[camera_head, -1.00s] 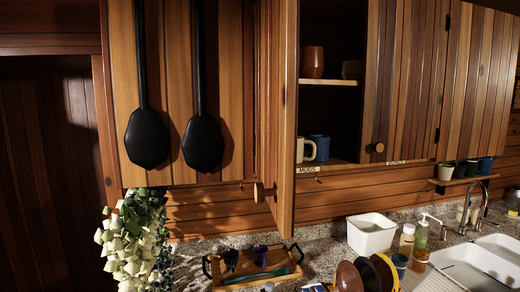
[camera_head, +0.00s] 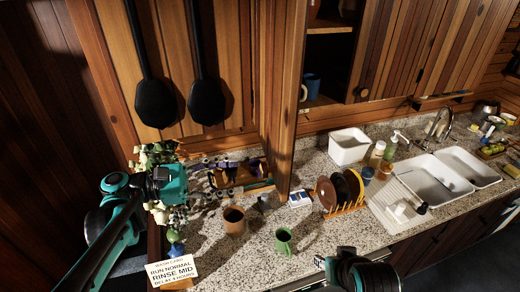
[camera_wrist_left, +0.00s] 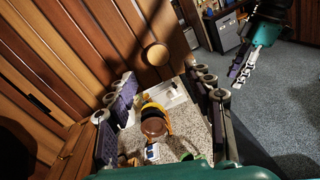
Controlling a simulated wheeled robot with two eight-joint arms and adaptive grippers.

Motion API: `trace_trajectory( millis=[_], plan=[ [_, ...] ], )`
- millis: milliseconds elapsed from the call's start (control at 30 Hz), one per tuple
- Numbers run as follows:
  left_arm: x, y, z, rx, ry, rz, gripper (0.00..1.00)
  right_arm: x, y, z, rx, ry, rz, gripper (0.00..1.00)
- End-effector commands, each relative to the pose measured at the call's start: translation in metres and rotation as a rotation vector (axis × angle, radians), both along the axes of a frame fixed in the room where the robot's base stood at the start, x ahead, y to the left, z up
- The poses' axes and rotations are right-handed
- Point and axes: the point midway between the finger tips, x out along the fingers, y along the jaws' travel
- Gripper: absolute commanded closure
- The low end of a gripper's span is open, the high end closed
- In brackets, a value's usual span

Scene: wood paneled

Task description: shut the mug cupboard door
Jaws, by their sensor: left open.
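The mug cupboard door (camera_head: 284,95) stands open, swung out toward me and seen nearly edge-on in the head view. Its wooden face also shows in the left wrist view (camera_wrist_left: 115,50), with a round knob (camera_wrist_left: 155,54). The open cupboard (camera_head: 330,62) to its right holds a blue mug (camera_head: 312,86); the label strip is not readable now. My left gripper (camera_head: 238,176) is open and empty, left of the door's lower part; its spread fingers (camera_wrist_left: 165,82) show below the knob, apart from it. My right gripper (camera_wrist_left: 243,68) shows small in the wrist view; its jaw state is unclear.
Two black utensils (camera_head: 205,100) hang left of the door. On the counter stand a brown mug (camera_head: 234,221), a green mug (camera_head: 283,241), a dish rack with plates (camera_head: 341,208) and a white bin (camera_head: 348,150). A sign (camera_head: 172,271) stands at the front left.

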Motion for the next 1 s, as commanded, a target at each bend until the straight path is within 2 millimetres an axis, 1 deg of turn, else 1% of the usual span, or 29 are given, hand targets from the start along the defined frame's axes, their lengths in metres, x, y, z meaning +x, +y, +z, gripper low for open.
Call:
trace_trajectory(
  millis=[33,167,400,500,667,900,933,967,1000],
  plan=[
    [0.001,0.000,0.005,-0.015,0.006,-0.005,0.48,0.000,0.000,0.003,0.000,0.000,0.000,0.60],
    [0.003,-0.013,0.006,-0.023,0.010,-0.009,0.48,0.000,0.000,0.004,0.000,0.000,0.000,0.60],
    [0.010,-0.053,0.006,-0.020,0.009,-0.009,0.48,0.000,0.000,0.012,0.000,0.000,0.000,0.60],
    [0.013,-0.065,0.005,-0.021,0.009,-0.008,0.48,0.000,0.000,0.014,0.000,0.000,0.000,0.60],
    [0.016,-0.074,0.005,-0.020,0.008,-0.006,0.48,0.000,0.000,0.015,0.000,0.000,0.000,0.60],
    [0.016,-0.075,0.005,-0.020,0.008,-0.004,0.48,0.000,0.000,0.015,0.000,0.000,0.000,0.60],
    [0.016,-0.075,0.005,-0.020,0.008,-0.004,0.53,0.000,0.000,0.015,0.000,0.000,0.000,0.60],
    [0.016,-0.075,0.005,-0.020,0.008,-0.004,0.61,0.000,0.000,0.015,0.000,0.000,0.000,0.60],
    [0.016,-0.075,0.005,-0.020,0.008,-0.004,0.71,0.000,0.000,0.015,0.000,0.000,0.000,0.60]
  ],
)
